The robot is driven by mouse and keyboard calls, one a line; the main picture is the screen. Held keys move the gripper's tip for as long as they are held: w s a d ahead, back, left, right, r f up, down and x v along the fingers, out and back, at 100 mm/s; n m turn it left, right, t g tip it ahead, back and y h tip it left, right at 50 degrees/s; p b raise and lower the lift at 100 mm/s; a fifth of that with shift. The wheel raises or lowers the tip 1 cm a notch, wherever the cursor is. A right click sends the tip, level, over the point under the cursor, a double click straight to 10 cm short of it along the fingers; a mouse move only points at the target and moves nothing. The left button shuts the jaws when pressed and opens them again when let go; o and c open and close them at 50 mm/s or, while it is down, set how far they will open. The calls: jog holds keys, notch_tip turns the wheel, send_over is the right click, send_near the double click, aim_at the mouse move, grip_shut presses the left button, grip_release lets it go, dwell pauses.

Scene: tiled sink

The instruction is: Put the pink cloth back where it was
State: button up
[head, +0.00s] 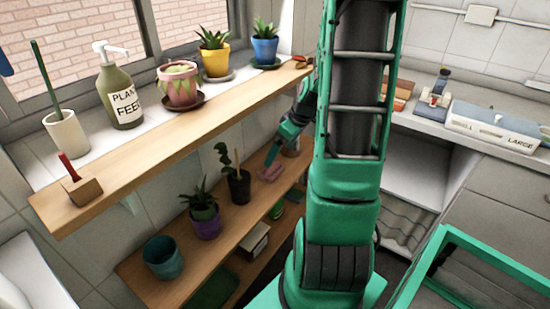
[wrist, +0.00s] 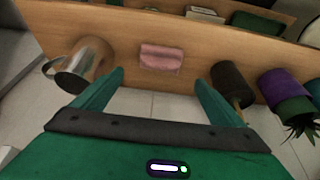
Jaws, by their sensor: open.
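The pink cloth (head: 271,172) lies folded on the lower wooden shelf, right of the black pot. In the wrist view the cloth (wrist: 161,58) lies flat on the wood, between a metal jug and a dark pot. My gripper (wrist: 159,79) is open and empty, its fingers spread to either side of the cloth's line and pointing at the shelf. In the head view my gripper (head: 274,156) is by the shelf near the cloth, partly hidden behind my arm.
The metal jug (wrist: 85,65) and the dark pot (wrist: 230,88) stand close on either side. A purple pot (wrist: 284,92) is farther right. The upper shelf (head: 150,142) overhangs the lower shelf (head: 215,241). A teal pot (head: 163,258) stands at the lower shelf's near end.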

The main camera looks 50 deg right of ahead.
jog(key=s+a+r+m+g, duration=0.1)
jog(key=s+a+r+m, duration=0.1)
jog(key=s+a+r, duration=0.2)
jog(key=s+a+r+m+g, duration=0.2)
jog(key=s+a+r+m, duration=0.1)
jog(key=s, duration=0.6)
jog(key=s+a+r+m+g, duration=0.1)
jog(key=s+a+r+m, duration=0.2)
jog(key=s+a+r, duration=0.2)
jog(key=s+a, duration=0.2)
jog(key=shift+s+a+r+g+h, duration=0.15)
jog(key=shift+a+r+g+h, duration=0.05)
jog(key=shift+a+g+h, duration=0.15)
jog(key=shift+w+f, duration=0.25)
jog(key=shift+w, duration=0.4)
